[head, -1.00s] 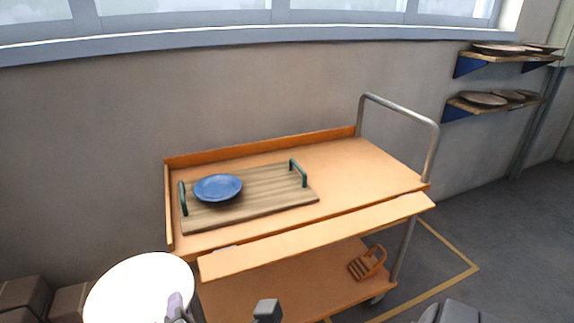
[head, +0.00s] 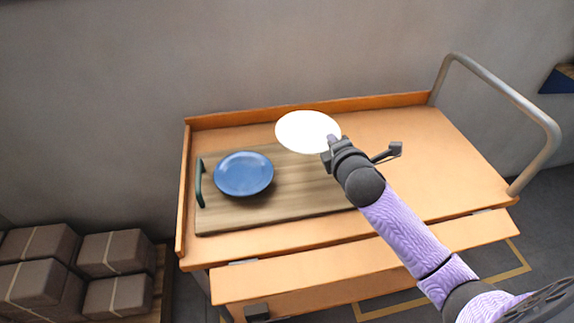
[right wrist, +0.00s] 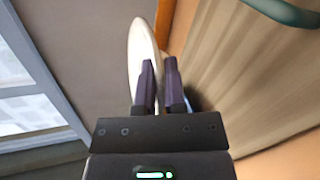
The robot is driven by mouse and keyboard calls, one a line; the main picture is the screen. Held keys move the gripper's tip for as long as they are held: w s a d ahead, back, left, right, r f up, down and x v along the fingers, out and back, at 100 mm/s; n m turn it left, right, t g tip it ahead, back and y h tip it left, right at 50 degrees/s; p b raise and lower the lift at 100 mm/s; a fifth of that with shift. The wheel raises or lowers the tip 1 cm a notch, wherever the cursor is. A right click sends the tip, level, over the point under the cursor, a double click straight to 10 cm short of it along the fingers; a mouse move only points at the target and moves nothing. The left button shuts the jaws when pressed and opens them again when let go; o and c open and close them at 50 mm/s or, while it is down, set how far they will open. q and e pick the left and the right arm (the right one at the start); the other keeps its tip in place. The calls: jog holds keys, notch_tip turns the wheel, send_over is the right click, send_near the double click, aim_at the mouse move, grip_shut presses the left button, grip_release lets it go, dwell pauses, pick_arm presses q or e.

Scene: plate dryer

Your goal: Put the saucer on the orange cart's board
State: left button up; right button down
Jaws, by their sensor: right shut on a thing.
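A white round saucer (head: 306,131) is held by its rim in my right gripper (head: 331,150), above the back right part of the wooden board. In the right wrist view, the saucer (right wrist: 143,50) shows nearly edge-on at the dark fingers (right wrist: 160,88). The wooden board (head: 300,205) lies on the top of the orange cart (head: 430,150). A blue plate (head: 244,173) rests on its left part. The board's left green handle (head: 199,183) shows; my right arm and the saucer hide its right end. My left gripper does not show clearly.
A metal push handle (head: 510,105) rises at the cart's right end. A low orange rim (head: 250,114) runs along its back. The board's middle, right of the blue plate, looks bare.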

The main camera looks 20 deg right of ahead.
aim_at(329, 183)
notch_tip(329, 183, down, 10)
jog(key=b, duration=0.6)
jog(key=shift+d+f, duration=0.15)
jog(key=shift+f, duration=0.05)
jog(key=shift+r, duration=0.25)
jog(key=c, duration=1.2)
grip_release()
jog(key=shift+f, duration=0.15)
jog(key=shift+o, duration=1.2)
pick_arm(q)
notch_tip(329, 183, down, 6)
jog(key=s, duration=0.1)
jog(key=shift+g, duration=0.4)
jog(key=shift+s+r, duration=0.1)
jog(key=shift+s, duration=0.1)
pick_arm(e)
jog(key=p+v, duration=0.5)
jog(key=v, duration=0.6)
jog(key=shift+s+r, duration=0.2)
jog(key=shift+r, duration=0.1)
jog(key=shift+s, duration=0.25)
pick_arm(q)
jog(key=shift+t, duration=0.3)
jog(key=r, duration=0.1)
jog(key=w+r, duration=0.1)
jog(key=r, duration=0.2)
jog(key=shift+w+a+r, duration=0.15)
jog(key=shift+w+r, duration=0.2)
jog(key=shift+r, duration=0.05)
